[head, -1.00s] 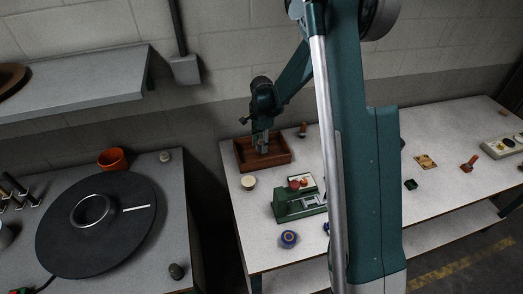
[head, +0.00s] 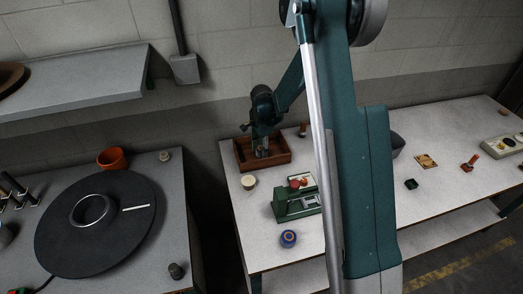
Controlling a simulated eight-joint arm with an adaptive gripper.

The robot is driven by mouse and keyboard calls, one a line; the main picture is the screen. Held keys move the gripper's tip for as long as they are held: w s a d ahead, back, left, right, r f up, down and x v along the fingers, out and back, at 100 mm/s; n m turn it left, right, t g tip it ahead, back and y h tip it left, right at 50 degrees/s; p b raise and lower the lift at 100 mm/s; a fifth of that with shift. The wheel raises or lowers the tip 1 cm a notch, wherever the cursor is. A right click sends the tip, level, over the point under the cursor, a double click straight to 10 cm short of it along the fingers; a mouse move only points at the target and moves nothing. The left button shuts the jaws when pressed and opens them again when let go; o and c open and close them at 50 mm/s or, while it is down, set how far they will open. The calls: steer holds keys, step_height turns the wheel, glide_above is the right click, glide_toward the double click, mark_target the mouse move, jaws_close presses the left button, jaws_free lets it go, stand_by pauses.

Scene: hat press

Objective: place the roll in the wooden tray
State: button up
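The wooden tray (head: 284,158) is a reddish-brown open box near the back left of the right-hand table. My gripper (head: 263,153) points down inside or just above the tray. Its fingers are small and dark here, and I cannot tell whether they are open, shut or holding something. A blue roll-like object with a purple centre (head: 288,239) lies at the table's front left, apart from the gripper. A round cream object (head: 248,182) stands just in front of the tray. I cannot tell for sure which of these is the roll.
A green device (head: 297,206) stands in front of the tray. A small brown object (head: 302,130) is behind the tray's right corner. A grey bin (head: 398,145) is partly hidden by my arm. Small items lie farther right. A gap separates this table from the left one with the black disc (head: 70,245).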

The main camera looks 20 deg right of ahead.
mark_target(261, 148)
steer(key=o, duration=0.3)
steer(key=shift+r, duration=0.2)
step_height(261, 148, up, 12)
steer(key=shift+p, duration=0.4)
stand_by(0.4)
steer(key=shift+r, duration=0.1)
stand_by(0.5)
